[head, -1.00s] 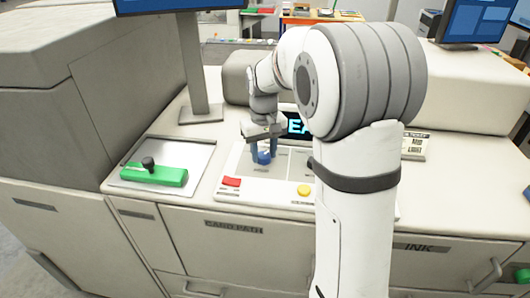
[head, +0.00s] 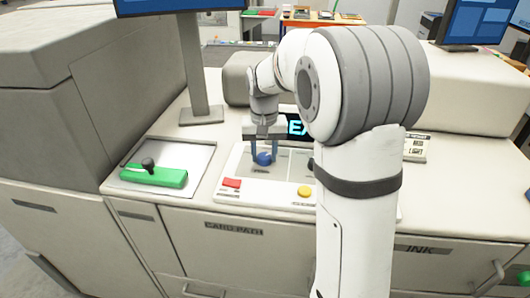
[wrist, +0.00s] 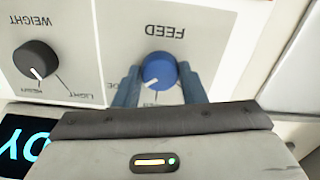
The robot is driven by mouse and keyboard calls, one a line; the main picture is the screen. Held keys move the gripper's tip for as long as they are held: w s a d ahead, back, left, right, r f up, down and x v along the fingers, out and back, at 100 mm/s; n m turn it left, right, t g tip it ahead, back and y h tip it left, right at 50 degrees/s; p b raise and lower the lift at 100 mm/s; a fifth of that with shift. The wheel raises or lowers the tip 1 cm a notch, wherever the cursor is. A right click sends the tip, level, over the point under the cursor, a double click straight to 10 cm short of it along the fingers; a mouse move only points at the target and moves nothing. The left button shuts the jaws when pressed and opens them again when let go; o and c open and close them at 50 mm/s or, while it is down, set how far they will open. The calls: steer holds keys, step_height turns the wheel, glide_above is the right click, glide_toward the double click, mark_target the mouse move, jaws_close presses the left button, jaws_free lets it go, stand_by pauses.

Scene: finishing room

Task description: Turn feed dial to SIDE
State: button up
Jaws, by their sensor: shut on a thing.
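The feed dial is a round blue knob (wrist: 158,70) on a pale panel, marked FEED upside down in the wrist view. Its white pointer mark slants to the lower left there. Left of it are the letters "DE", partly hidden by a finger; another label below the knob is mostly covered. In the head view the blue dial (head: 264,159) sits behind the red button. My gripper (head: 265,152) is shut on the dial, one blue-grey finger on each side of it; in the wrist view my gripper (wrist: 159,78) spans it left and right.
A black WEIGHT dial (wrist: 37,60) sits beside the feed dial. A red button (head: 231,183) and a yellow button (head: 304,192) lie along the panel's front. A green block with a black knob (head: 154,177) lies on the left plate. A monitor stand (head: 195,75) rises behind.

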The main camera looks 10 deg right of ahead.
mark_target(264, 156)
steer(key=o, duration=1)
steer(key=shift+r, duration=0.1)
step_height(264, 156, up, 7)
steer(key=shift+b, duration=0.45)
steer(key=shift+r, duration=0.3)
